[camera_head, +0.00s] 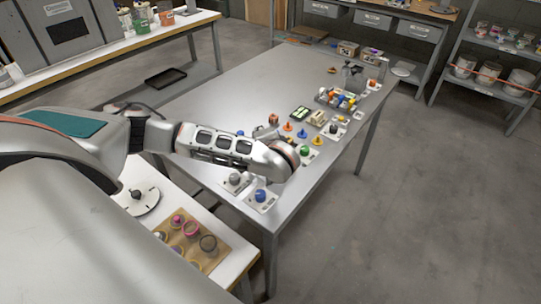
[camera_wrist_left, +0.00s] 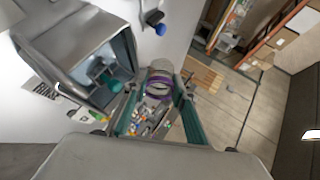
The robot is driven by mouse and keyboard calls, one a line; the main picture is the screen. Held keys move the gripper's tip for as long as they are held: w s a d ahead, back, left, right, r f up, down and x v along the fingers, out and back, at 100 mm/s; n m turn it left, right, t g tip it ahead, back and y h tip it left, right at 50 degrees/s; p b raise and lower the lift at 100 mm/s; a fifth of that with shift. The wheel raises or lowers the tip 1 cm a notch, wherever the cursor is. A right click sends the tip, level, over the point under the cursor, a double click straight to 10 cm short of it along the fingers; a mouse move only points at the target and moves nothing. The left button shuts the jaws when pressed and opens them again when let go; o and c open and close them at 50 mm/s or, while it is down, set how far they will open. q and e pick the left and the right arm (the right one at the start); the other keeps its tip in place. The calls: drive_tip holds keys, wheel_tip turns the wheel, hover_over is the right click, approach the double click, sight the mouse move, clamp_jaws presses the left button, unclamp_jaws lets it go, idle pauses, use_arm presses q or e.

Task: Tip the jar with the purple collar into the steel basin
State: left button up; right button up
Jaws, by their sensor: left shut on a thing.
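In the left wrist view, my left gripper (camera_wrist_left: 158,90) is shut on the jar with the purple collar (camera_wrist_left: 159,76), which sits between its two teal fingers. The purple collar crosses the jar near the fingertips. The jar's contents cannot be made out. My right gripper is not in view.
In the head view, a wooden board (camera_head: 217,262) with several ringed jars lies on the white side table (camera_head: 240,252). The grey table (camera_head: 225,97) carries several knobs and small coloured parts along its right side. Its back left is clear.

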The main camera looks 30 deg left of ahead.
use_arm(q)
drive_tip(key=shift+a+g+h, duration=0.15)
drive_tip(key=shift+g+h, duration=0.15)
drive_tip(key=shift+h, duration=0.3)
drive_tip(key=shift+w+a+r+n+g+h, duration=0.1)
drive_tip(key=shift+a+r+n+g+h, duration=0.1)
drive_tip(key=shift+r+n+g+h, duration=0.45)
drive_tip(key=shift+w+a+f+h, duration=0.2)
drive_tip(key=shift+a+h, duration=0.2)
drive_tip(key=shift+h, duration=0.45)
drive_tip(key=shift+w+a+f+n+g+h, duration=0.2)
drive_tip(key=shift+w+a+f+g+h, duration=0.2)
drive_tip(key=shift+a+f+h, duration=0.45)
drive_tip(key=shift+w+a+f+n+g+h, duration=0.3)
drive_tip(key=shift+a+f+g+h, duration=0.25)
drive_tip(key=shift+a+h, duration=0.6)
drive_tip(key=shift+w+a+f+n+g+h, duration=0.15)
drive_tip(key=shift+w+a+f+g+h, duration=0.25)
drive_tip(key=shift+a+f+h, duration=0.55)
drive_tip(key=shift+h, duration=0.25)
wheel_tip(320, 180, up, 5)
drive_tip(key=shift+r, duration=0.15)
